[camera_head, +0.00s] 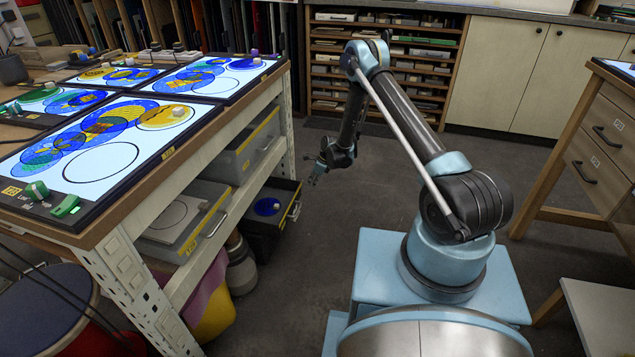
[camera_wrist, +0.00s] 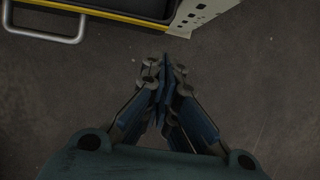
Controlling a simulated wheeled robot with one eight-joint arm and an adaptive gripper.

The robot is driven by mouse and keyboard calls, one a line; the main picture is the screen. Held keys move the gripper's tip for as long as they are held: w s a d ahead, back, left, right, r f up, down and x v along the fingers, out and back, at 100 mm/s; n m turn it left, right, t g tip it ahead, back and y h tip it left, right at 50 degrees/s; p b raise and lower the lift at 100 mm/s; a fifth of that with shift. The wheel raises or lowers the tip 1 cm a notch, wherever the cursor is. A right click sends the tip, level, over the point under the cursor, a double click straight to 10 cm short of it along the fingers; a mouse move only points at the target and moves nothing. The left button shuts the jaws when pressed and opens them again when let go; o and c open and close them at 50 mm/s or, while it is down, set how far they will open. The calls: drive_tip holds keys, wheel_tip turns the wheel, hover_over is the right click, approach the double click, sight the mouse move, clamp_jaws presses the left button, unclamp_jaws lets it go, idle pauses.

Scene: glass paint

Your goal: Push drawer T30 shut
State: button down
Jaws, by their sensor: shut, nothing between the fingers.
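A dark drawer (camera_head: 258,238) under the light table stands pulled out, with a yellow front edge, a metal handle (camera_head: 295,211) and a blue disc inside. I cannot read its label, so I cannot tell if it is T30. A second drawer (camera_head: 180,250) nearer me, grey with a yellow front, also shows its inside. My gripper (camera_head: 316,178) is shut and empty over the aisle floor, a little right of the dark drawer and apart from it. In the wrist view my gripper (camera_wrist: 162,90) is shut, and a yellow-edged drawer front (camera_wrist: 110,14) with a handle (camera_wrist: 48,30) lies at upper left.
The light table (camera_head: 140,210) with lit panels stands left on white perforated legs (camera_head: 287,125). A grey closed-looking drawer (camera_head: 245,150) sits higher beneath it. A yellow bin (camera_head: 213,315) stands nearer me. A wooden drawer cabinet (camera_head: 600,130) is right. The aisle floor between is clear.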

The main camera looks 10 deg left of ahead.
drive_tip(key=shift+w+a, duration=0.1)
drive_tip(key=shift+a, duration=0.95)
drive_tip(key=shift+a, duration=0.1)
drive_tip(key=a, duration=0.4)
drive_tip(key=shift+w+a, duration=0.2)
drive_tip(key=shift+a, duration=0.05)
